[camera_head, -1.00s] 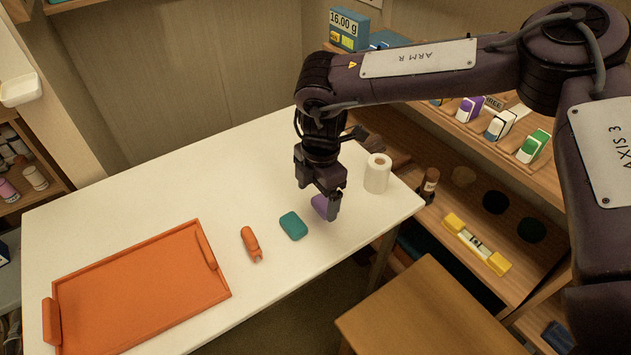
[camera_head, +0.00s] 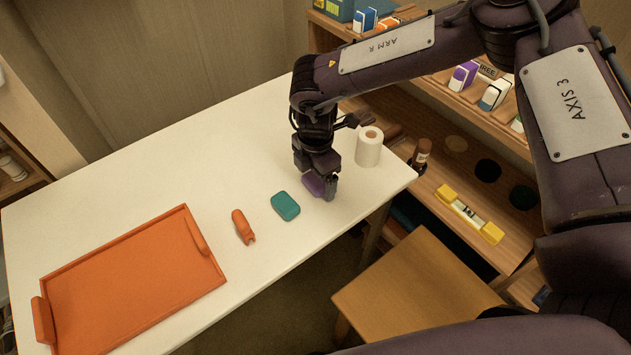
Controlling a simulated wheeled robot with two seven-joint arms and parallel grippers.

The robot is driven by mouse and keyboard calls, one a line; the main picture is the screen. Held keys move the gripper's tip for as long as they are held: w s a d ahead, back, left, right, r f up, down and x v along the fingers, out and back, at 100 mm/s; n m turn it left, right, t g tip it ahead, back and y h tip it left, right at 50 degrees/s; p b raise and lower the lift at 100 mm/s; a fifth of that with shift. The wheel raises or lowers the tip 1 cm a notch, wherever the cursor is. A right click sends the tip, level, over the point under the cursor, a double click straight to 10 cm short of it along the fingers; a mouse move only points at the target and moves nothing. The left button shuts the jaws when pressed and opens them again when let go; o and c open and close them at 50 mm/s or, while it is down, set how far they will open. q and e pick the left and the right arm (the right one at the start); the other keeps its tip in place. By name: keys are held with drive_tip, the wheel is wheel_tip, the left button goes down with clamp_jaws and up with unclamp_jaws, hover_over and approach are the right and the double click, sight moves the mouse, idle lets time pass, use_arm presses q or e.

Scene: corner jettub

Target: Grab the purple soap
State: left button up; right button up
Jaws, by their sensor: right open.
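The purple soap (camera_head: 313,184) lies on the white table (camera_head: 190,170) near its right end, partly hidden by my right gripper (camera_head: 322,190). My right gripper points down with its fingers at the soap, one finger showing on the soap's right side. Its jaws are open; I cannot tell whether they touch the soap. A teal soap (camera_head: 285,206) lies just to the left of the purple one. My left gripper is not in view.
An orange tray (camera_head: 130,285) and a small orange object (camera_head: 243,227) lie left of the soaps. A white paper roll (camera_head: 369,147) stands close to the right of my gripper. A brown bottle (camera_head: 421,155) and a yellow-ended level (camera_head: 469,214) are on the shelf beyond. A wooden stool (camera_head: 415,290) is in front.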

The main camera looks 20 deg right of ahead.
drive_tip(key=c, duration=1.1)
drive_tip(key=shift+r, duration=0.1)
